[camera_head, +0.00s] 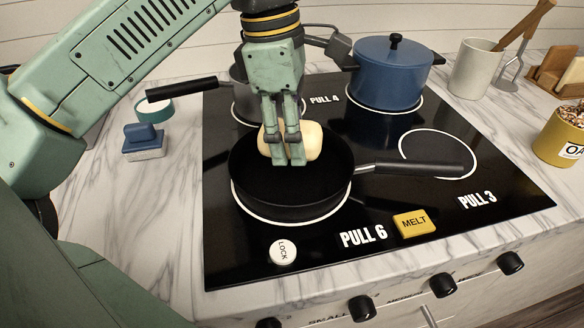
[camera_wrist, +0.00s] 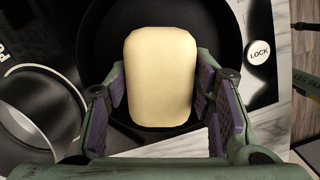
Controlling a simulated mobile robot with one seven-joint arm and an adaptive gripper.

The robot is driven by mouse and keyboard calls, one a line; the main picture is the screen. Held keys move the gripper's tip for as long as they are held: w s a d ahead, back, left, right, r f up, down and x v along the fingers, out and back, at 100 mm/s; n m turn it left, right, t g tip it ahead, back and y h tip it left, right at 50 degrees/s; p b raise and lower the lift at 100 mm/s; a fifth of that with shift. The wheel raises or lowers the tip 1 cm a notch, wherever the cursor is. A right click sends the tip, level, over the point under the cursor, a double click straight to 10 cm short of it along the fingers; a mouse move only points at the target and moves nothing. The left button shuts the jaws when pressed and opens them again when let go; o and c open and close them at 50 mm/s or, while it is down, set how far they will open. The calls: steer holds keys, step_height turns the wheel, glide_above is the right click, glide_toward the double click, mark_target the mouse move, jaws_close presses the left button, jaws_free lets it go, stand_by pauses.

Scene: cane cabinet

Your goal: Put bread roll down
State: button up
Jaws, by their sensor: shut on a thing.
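The bread roll (camera_head: 308,140) is pale cream with rounded corners. In the wrist view the bread roll (camera_wrist: 160,75) fills the space between the two purple finger pads. My gripper (camera_head: 287,160) is shut on it, with the fingers pointing down. The roll shows over the back part of a black frying pan (camera_head: 290,205) on the front left of the cooktop. In the wrist view the dark pan (camera_wrist: 106,35) lies behind the roll. I cannot tell whether the roll touches the pan, because the fingers hide part of it.
The pan's handle (camera_head: 420,168) points right. A blue lidded pot (camera_head: 388,75) stands behind right, and a grey pot (camera_head: 252,100) behind my gripper. A yellow MELT block (camera_head: 414,223) and a white LOCK disc (camera_head: 282,251) lie near the front. A blue-grey block (camera_head: 144,142) sits on the left counter.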

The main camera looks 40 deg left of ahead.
mark_target(292, 173)
steer(key=shift+f+b, duration=1.4)
steer(key=shift+f, duration=0.7)
steer(key=shift+f, duration=0.25)
steer(key=o, duration=1.1)
steer(key=shift+o, duration=0.2)
steer(key=shift+r, duration=0.1)
steer(key=r+p, duration=0.3)
steer(key=r, duration=0.1)
steer(key=a+r+p, duration=0.1)
steer(key=r+p, duration=0.2)
steer(key=r, duration=0.1)
steer(key=r+p, duration=0.3)
steer(key=r, duration=0.1)
steer(key=shift+s+a+r+p, duration=0.1)
steer(key=shift+s+a+p, duration=0.2)
steer(key=shift+s+p, duration=0.05)
